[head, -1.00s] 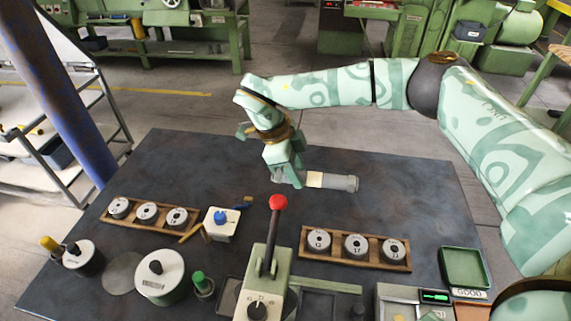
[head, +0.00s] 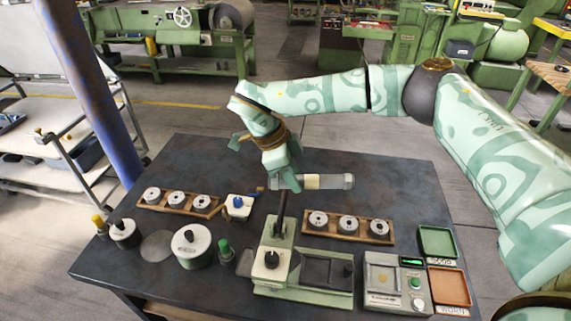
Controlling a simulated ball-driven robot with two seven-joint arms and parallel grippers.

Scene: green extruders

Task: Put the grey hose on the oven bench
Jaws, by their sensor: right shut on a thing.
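The grey hose (head: 334,182) is a short grey cylinder with a beige band, lying level in the head view. My right gripper (head: 287,180) is shut on its left end and holds it above the dark-topped bench (head: 210,158); the fingertips are partly hidden. The hose's right end sticks out free. I cannot tell any bench in view to be the oven bench. My left gripper is not in view.
The dark bench carries wooden racks of ring gauges (head: 347,228), a lever press (head: 275,262), a gauge box with a green display (head: 397,283), and green and brown trays. Green machines (head: 180,45) and a shelf cart (head: 60,150) stand beyond it. The bench's back part is clear.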

